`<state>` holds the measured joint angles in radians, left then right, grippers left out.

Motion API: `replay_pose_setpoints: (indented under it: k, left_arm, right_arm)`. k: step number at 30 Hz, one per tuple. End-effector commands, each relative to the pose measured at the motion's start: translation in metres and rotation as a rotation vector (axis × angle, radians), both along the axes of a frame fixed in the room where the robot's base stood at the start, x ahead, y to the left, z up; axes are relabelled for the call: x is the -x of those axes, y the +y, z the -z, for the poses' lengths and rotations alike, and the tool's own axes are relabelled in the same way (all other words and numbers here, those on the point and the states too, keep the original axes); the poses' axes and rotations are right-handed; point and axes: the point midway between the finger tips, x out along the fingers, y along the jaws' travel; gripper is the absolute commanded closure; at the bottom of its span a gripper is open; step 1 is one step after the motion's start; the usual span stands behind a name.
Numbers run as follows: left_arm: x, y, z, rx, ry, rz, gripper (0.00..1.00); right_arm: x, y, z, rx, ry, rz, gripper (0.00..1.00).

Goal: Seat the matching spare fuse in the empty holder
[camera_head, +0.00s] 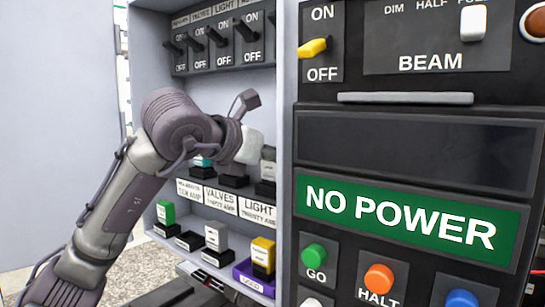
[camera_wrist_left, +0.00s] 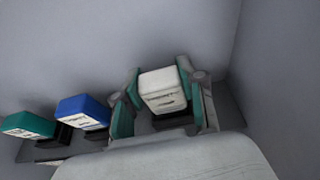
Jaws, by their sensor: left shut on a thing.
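A white fuse (camera_wrist_left: 163,88) is between the fingers of my left gripper (camera_wrist_left: 163,97) in the left wrist view, and the gripper is shut on it. A black holder (camera_wrist_left: 172,122) shows just below this fuse; I cannot tell whether the fuse is fully seated. To its left a blue fuse (camera_wrist_left: 84,112) and a teal fuse (camera_wrist_left: 30,124) stand in black holders. In the head view my left arm reaches into the cabinet, and its wrist hides much of the upper fuse row. A white fuse (camera_head: 268,170) shows at the LIGHT position there. My right gripper is out of view.
Below the upper row stand a green fuse (camera_head: 165,211), a black base with no fuse visible (camera_head: 188,241) and another white fuse (camera_head: 215,235). A yellow fuse (camera_head: 263,251) is in a purple tray (camera_head: 246,278). A panel display (camera_head: 400,222) reads NO POWER. Cabinet walls enclose the fuse rows.

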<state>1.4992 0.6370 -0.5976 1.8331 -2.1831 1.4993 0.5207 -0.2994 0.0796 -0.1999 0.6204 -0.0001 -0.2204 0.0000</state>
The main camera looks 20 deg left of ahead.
Motion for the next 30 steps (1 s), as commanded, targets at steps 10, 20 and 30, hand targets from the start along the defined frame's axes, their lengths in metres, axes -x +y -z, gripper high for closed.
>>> replay_pose_setpoints:
  k: [10,20,30]
  left_arm:
    - [0.000,0.000,0.000,0.000,0.000,0.000,0.39]
    - [0.000,0.000,0.000,0.000,0.000,0.000,0.31]
    - [0.041,0.016,-0.018,-0.001,-0.006,-0.001,0.31]
  right_arm:
    - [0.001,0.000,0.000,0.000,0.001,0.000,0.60]
    - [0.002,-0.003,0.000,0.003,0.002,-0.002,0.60]
    - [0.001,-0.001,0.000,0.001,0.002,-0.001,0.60]
